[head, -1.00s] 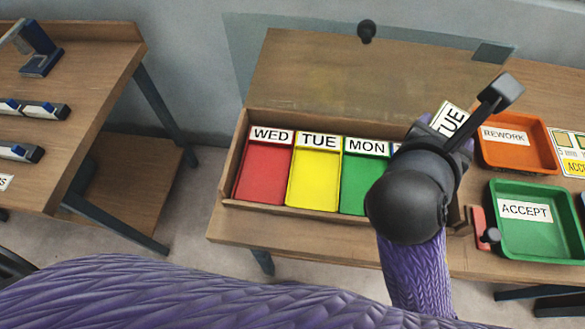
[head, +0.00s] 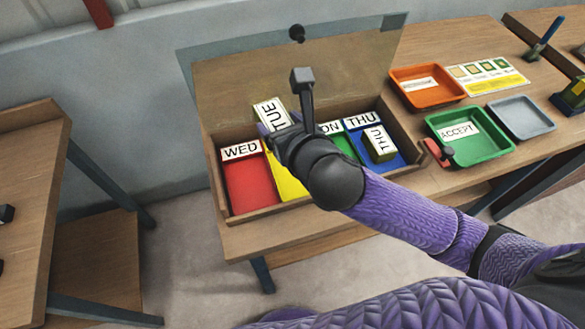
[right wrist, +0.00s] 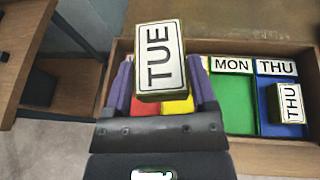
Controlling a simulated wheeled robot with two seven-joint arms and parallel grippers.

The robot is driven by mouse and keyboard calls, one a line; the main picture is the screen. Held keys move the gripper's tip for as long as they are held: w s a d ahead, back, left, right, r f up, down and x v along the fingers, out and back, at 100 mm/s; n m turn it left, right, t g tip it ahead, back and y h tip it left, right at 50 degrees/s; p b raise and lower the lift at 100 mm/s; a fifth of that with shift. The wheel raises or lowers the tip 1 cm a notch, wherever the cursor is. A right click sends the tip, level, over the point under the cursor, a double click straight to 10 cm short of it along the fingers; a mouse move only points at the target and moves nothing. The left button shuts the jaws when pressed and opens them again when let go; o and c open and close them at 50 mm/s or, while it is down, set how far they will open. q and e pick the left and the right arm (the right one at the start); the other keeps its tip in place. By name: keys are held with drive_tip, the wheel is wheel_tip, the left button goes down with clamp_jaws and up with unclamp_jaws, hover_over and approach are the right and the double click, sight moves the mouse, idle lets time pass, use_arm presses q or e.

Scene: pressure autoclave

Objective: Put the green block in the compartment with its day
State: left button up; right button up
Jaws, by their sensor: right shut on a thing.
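My right gripper (head: 272,126) is shut on a block (head: 269,113) whose white top face reads TUE; its sides look dark olive-green in the right wrist view (right wrist: 160,62). The gripper holds it above the wooden compartment box, over the area of the yellow compartment (head: 290,188) and the box's back edge. The arm hides the yellow compartment's label and much of the green MON compartment (right wrist: 232,103). The red WED compartment (head: 251,186) is empty. A second block (head: 379,143), marked THU, sits in the blue THU compartment (head: 393,161). My left gripper is not in view.
Right of the box stand an orange tray (head: 428,99), a green ACCEPT tray (head: 492,148) and a grey tray (head: 521,131). A red piece with a black knob (head: 438,153) is beside the box. Another table (head: 30,170) is at the left.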

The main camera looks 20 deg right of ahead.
drive_tip(key=d+f+n+y+b, duration=0.1)
drive_tip(key=f, duration=0.4)
drive_tip(key=d+f+n+y+b, duration=0.1)
drive_tip(key=d+f+b, duration=0.1)
drive_tip(key=f, duration=0.3)
drive_tip(key=d+f+g+y+b, duration=0.1)
drive_tip(key=f, duration=0.4)
drive_tip(key=shift+d+n, duration=0.15)
drive_tip(key=shift+n, duration=0.25)
drive_tip(key=shift+r, duration=0.2)
drive_tip(key=shift+f, duration=0.1)
drive_tip(key=o, duration=1.2)
drive_tip(key=shift+s+r, duration=0.15)
drive_tip(key=shift+r, duration=0.05)
drive_tip(key=p+v, duration=0.2)
drive_tip(key=v, duration=0.9)
drive_tip(key=shift+s+d+r, duration=0.1)
drive_tip(key=shift+s+d, duration=0.1)
drive_tip(key=shift+d, duration=0.05)
